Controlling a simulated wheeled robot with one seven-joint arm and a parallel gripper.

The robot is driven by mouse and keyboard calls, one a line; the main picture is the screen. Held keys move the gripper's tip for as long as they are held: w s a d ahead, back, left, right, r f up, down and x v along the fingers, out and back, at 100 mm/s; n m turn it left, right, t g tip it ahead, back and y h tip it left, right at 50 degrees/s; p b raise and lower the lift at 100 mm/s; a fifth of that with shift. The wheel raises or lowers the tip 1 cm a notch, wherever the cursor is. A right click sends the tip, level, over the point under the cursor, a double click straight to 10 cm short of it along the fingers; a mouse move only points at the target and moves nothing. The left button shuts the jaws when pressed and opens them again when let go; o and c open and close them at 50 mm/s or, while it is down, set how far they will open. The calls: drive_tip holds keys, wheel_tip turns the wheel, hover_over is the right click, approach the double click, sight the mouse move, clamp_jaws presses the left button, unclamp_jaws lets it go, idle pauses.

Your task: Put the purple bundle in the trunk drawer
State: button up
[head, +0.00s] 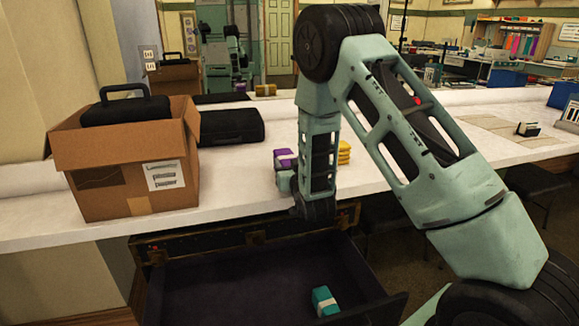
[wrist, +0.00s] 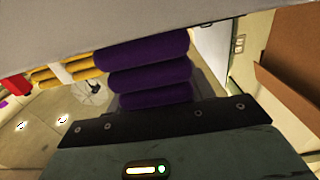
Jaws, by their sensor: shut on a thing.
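The purple bundle (head: 284,158), with a pale band, is at the counter's level, left of my forearm. In the wrist view the purple bundle (wrist: 150,80) shows as stacked purple rolls right in front of my gripper's dark plate. My gripper (head: 284,180) is shut on it; the head view shows little of the fingers. Whether the bundle touches the counter is unclear. The trunk drawer (head: 225,290) is pulled open below the counter's front edge, dark inside. A teal bundle (head: 325,301) lies in its right part.
A yellow bundle (head: 343,153) stands on the white counter (head: 235,190), just right of my wrist. A cardboard box (head: 125,165) with a black case in it stands at left. Another black case (head: 232,126) lies behind it. A mirror backs the counter.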

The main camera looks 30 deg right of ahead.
drive_tip(key=shift+f, duration=0.2)
drive_tip(key=shift+f, duration=0.15)
drive_tip(key=o, duration=1.1)
drive_tip(key=shift+s+r, duration=0.1)
drive_tip(key=shift+r, duration=0.2)
drive_tip(key=p+v, duration=0.2)
drive_tip(key=v, duration=1)
